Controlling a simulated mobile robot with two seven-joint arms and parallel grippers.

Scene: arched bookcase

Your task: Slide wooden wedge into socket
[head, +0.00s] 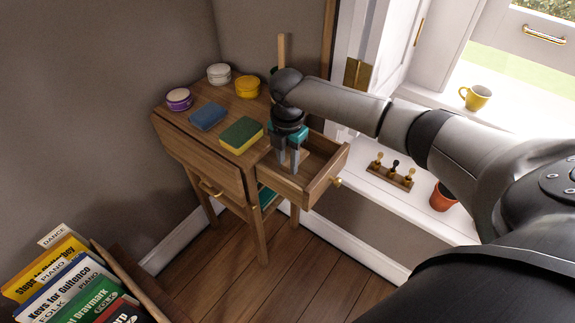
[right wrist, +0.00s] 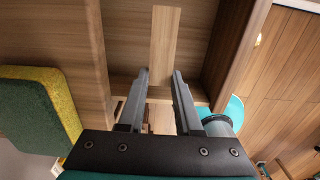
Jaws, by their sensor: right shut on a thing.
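My right gripper (head: 288,172) points down over the open drawer of the small wooden table in the head view. In the right wrist view its two dark fingers (right wrist: 160,76) close in on a pale wooden strip, which I take for the wooden wedge (right wrist: 164,40). The strip runs away from the fingertips, over the darker wood of the drawer (right wrist: 206,95). In the head view the wedge is hard to make out between the fingers. I cannot make out the socket in either view. My left gripper is not in view.
On the tabletop are a green-yellow sponge (head: 241,134), a blue sponge (head: 208,116), and purple (head: 179,98), white (head: 219,73) and yellow (head: 247,86) round containers. The drawer walls (head: 327,174) flank my right gripper. A pale upright stick (head: 282,50) stands behind my arm.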

